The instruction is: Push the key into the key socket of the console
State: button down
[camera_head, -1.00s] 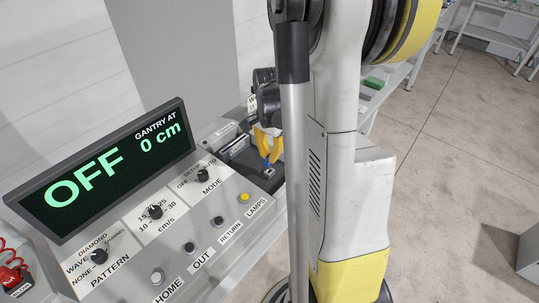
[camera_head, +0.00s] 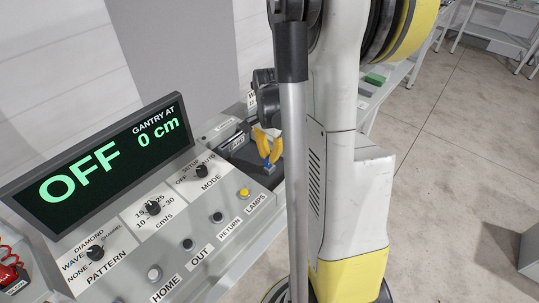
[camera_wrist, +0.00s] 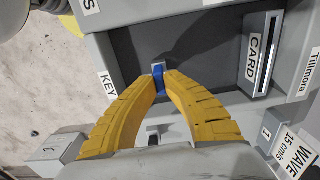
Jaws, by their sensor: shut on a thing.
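My gripper (camera_wrist: 158,84) has its yellow fingers closed on a small blue key (camera_wrist: 158,76). In the head view my gripper (camera_head: 267,148) and the key (camera_head: 267,160) are at the dark recess on the far right end of the console (camera_head: 236,213). In the wrist view a small pale grey block (camera_wrist: 157,65), which looks like the key socket, is right at the key's far end, near the KEY label (camera_wrist: 107,84). I cannot tell how deep the key sits in it, as the fingers hide part of it.
A card slot (camera_wrist: 263,50) stands right of the key in the wrist view. The console's display (camera_head: 98,165) reads OFF, gantry at 0 cm. Knobs and buttons cover its panel. My arm column hides the area to the right.

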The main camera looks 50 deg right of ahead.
aim_at(269, 156)
jog(key=shift+f+b, duration=0.3)
jog(key=shift+f, duration=0.1)
jog(key=c, duration=1.5)
grip_release()
notch_tip(269, 156, up, 12)
jog(key=s+a+n+t+b, duration=0.1)
jog(key=s+a+n+t, duration=0.1)
jog(key=a+n, duration=0.6)
jog(key=s+a+r+n+t+b, duration=0.1)
jog(key=s+a+n+t, duration=0.2)
jog(key=a+n, duration=0.6)
jog(key=a+t, duration=0.2)
jog(key=a, duration=0.6)
jog(key=shift+s+a, duration=0.25)
jog(key=shift+a, duration=0.05)
